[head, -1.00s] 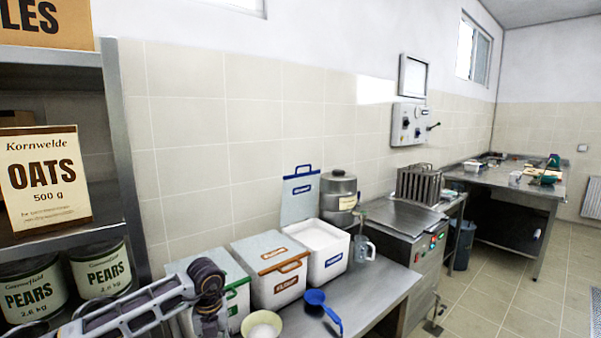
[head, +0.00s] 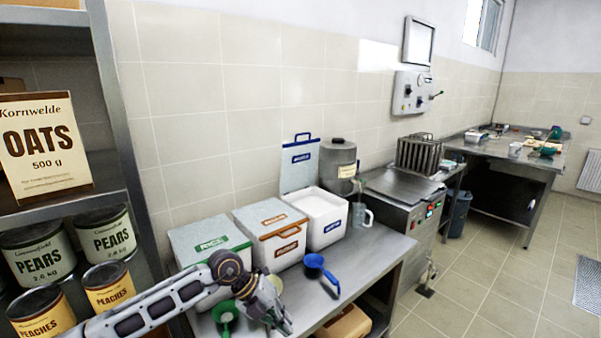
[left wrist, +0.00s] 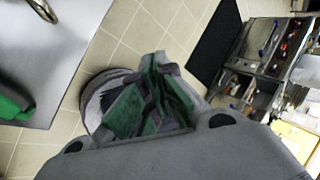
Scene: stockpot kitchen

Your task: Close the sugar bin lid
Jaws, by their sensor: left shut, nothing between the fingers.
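The sugar bin (head: 325,232) is the white box with a blue label, at the right end of a row of three bins on the steel counter. Its lid (head: 299,165) stands open, upright behind the bin near the tiled wall, with a blue handle on top. The white contents show in the open top. My left gripper (head: 277,318) is shut and empty, low over the front of the counter, left of and nearer than the sugar bin, not touching it. Its green-padded fingers show in the left wrist view (left wrist: 155,105). My right gripper is not in view.
A closed orange-labelled bin (head: 271,240) and a closed green-labelled bin (head: 208,252) stand left of the sugar bin. A blue scoop (head: 316,263) lies in front. A clear jug (head: 362,217) and a metal pot (head: 338,165) are close on the right. Shelving (head: 112,120) stands at left.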

